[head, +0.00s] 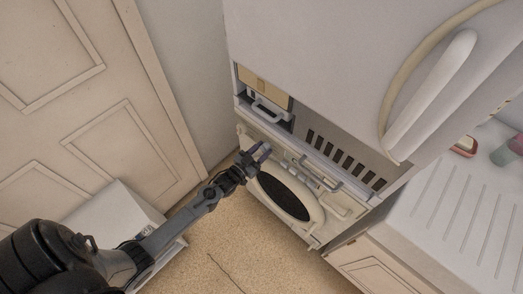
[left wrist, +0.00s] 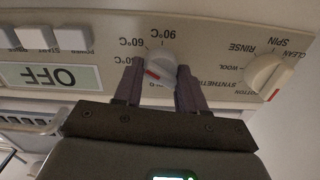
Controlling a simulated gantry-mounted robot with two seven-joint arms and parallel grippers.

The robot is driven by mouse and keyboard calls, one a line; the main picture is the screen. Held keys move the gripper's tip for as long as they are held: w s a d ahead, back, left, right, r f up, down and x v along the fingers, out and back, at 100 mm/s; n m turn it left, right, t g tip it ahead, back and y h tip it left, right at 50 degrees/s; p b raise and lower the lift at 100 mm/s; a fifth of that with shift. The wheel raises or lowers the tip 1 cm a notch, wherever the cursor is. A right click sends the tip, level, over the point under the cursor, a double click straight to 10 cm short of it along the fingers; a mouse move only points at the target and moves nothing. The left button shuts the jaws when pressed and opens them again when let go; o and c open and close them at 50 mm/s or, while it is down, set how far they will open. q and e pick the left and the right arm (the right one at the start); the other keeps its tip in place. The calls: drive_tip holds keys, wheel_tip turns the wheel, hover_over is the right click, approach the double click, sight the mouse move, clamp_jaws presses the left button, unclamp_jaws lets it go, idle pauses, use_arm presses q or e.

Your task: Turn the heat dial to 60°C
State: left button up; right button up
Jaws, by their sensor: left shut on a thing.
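The heat dial (left wrist: 160,63) is a round white knob with a red mark on the panel, seen upside down in the left wrist view. Temperature labels, including 60°C and 90°C, lie around its upper and left sides. The red mark shows at the dial's lower left, away from the 90°C label. My left gripper (left wrist: 158,88) has its two dark fingers on either side of the dial, shut on it. In the head view my left gripper (head: 260,152) reaches the washing machine's (head: 325,198) front panel and hides the dial there. My right gripper is not in view.
A program dial (left wrist: 268,72) sits to the right of the heat dial. A display (left wrist: 50,76) reading OFF and several white buttons (left wrist: 70,38) are to the left. In the head view a white cabinet (head: 340,50) stands above the machine and a door (head: 90,90) is at left.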

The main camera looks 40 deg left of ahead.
use_arm(q)
drive_tip(key=m, duration=0.2)
drive_tip(key=shift+m+p, duration=0.3)
drive_tip(key=shift+m, duration=0.1)
drive_tip(key=o, duration=1)
drive_tip(key=shift+o, duration=0.2)
drive_tip(key=s+p, duration=0.1)
drive_tip(key=s, duration=0.9)
drive_tip(key=shift+s+a+p, duration=0.15)
drive_tip(key=shift+s+p, duration=0.15)
drive_tip(key=shift+s, duration=0.1)
drive_tip(key=shift+s+f, duration=0.1)
